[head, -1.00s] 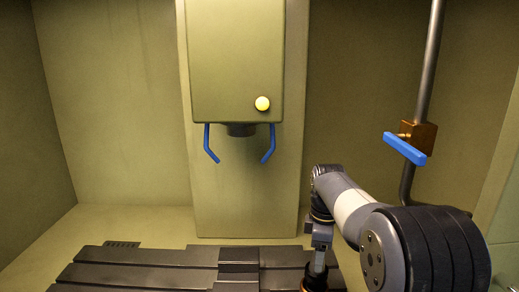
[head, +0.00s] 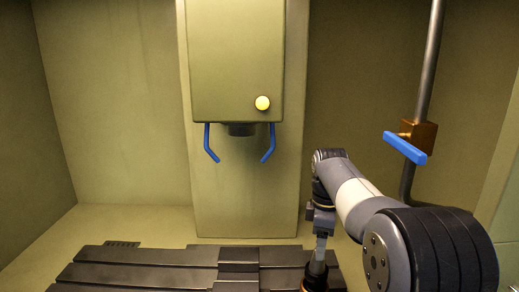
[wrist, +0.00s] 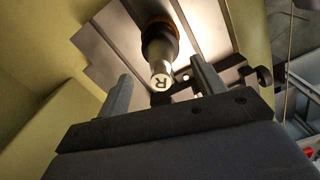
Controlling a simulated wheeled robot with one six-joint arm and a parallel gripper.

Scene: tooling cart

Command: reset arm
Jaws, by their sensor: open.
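My gripper (head: 321,232) is open and empty, just above a tool holder (head: 318,262). The holder has a silver shank with an orange-brown and black lower part. In the wrist view the tool holder (wrist: 160,68) shows a letter R on its end face. It stands beyond and between my two spread fingers, and a gap seems to separate it from them. My arm comes in from the lower right of the head view. The foot of the holder is cut off by the picture's bottom edge.
A dark slotted table (head: 150,262) fills the bottom. A green spindle head (head: 235,60) with two blue bent nozzles (head: 210,143) hangs above it. On the right, a pipe (head: 428,70) carries a valve with a blue handle (head: 405,148), close to my arm.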

